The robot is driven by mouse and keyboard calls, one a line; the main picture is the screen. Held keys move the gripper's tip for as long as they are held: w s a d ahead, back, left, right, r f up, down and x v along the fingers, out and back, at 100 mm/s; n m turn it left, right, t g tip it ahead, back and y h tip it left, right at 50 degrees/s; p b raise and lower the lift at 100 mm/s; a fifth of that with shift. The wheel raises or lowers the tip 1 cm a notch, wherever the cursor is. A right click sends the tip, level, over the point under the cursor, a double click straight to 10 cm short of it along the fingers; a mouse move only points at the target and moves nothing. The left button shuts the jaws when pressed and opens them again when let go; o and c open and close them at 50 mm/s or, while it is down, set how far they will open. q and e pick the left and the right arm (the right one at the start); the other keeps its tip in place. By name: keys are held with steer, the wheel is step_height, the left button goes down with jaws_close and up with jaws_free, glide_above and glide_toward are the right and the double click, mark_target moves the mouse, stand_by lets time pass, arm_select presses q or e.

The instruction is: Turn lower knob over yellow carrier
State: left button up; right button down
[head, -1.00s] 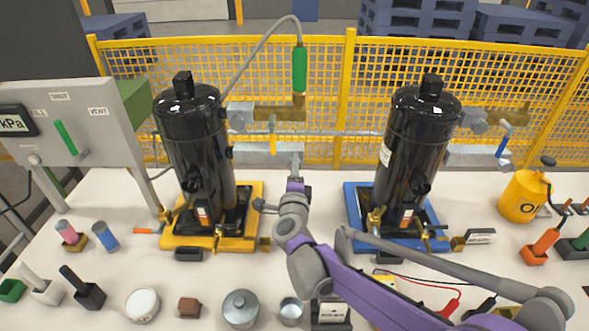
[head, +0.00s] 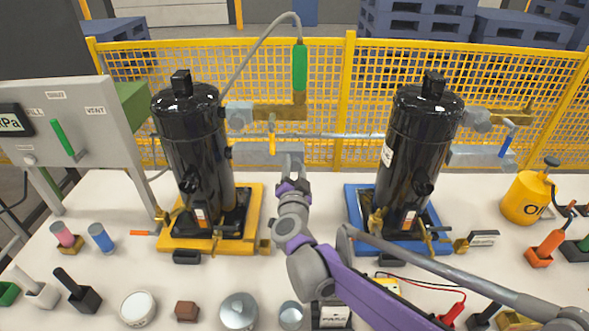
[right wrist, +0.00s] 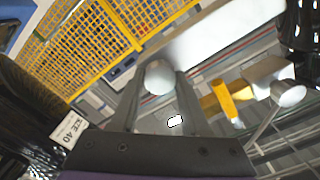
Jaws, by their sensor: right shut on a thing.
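The yellow carrier (head: 170,240) stands on the left of the table under a black compressor (head: 195,150). Above it are an upper brass valve block (head: 278,112) and a lower grey block (head: 250,154). My right gripper (head: 291,160) is at the right end of the lower block, and it hides the lower knob in the head view. In the right wrist view, the pale round lower knob (right wrist: 158,77) sits between the fingers of my right gripper (right wrist: 157,88), which is shut on it. My left gripper is not in view.
A second black compressor (head: 418,150) stands on a blue carrier (head: 356,215) to the right of my arm. A grey gauge panel (head: 60,120) is at the left. A yellow mesh fence (head: 350,90) runs behind. Cups and tools crowd the table's front.

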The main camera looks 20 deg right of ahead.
steer(key=n+b, duration=0.1)
steer(key=n, duration=0.4)
steer(key=shift+n, duration=0.3)
stand_by(0.4)
steer(key=shift+c, duration=1.9)
jaws_free()
steer(key=shift+s, duration=0.1)
steer(key=v, duration=1)
steer(key=shift+s+a+p, duration=0.15)
steer(key=shift+s+p, duration=0.2)
